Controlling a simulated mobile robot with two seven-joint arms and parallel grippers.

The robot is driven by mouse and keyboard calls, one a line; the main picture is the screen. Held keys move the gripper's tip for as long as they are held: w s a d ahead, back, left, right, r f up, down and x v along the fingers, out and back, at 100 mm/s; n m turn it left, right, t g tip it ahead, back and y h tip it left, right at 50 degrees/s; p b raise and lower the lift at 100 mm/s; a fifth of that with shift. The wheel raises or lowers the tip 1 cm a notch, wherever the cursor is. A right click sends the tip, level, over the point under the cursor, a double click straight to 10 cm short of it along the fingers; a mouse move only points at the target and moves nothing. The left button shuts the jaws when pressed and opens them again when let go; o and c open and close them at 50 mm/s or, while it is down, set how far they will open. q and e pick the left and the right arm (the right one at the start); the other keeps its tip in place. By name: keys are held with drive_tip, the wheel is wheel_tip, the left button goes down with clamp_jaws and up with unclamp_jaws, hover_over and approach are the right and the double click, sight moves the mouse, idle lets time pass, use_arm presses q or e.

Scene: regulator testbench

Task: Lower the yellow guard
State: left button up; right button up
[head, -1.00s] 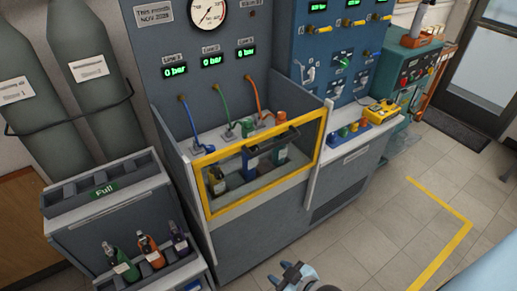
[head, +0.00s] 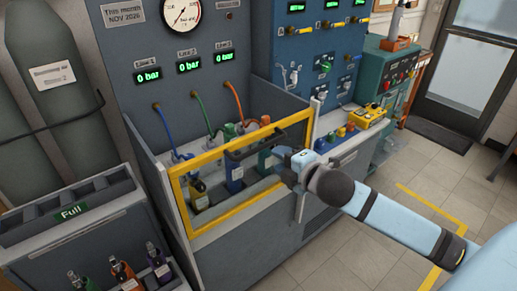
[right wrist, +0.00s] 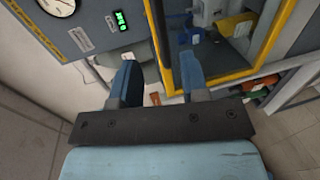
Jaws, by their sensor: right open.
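The yellow guard (head: 188,167) is a clear panel in a yellow frame, standing upright across the front of the bench bay. A black handle (head: 252,145) runs along its upper part. Bottles, including a blue one (head: 234,178), stand behind it. My right gripper (head: 281,158) is at the guard's right end and covers part of the frame there. In the right wrist view my two blue fingers (right wrist: 158,66) are apart, with nothing held. My left gripper is out of view.
A rack labelled Full (head: 70,212) with several bottles stands at the left, beside grey cylinders (head: 50,70). A yellow device (head: 362,117) lies on the ledge right of the guard. The floor (head: 330,262) in front is open.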

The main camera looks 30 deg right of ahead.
sight(260, 150)
drive_tip(key=x, duration=0.9)
drive_tip(key=shift+w+a+f+p, duration=0.1)
drive_tip(key=shift+w+p, duration=0.2)
drive_tip(key=shift+p, duration=0.05)
drive_tip(key=shift+c, duration=0.2)
clamp_jaws()
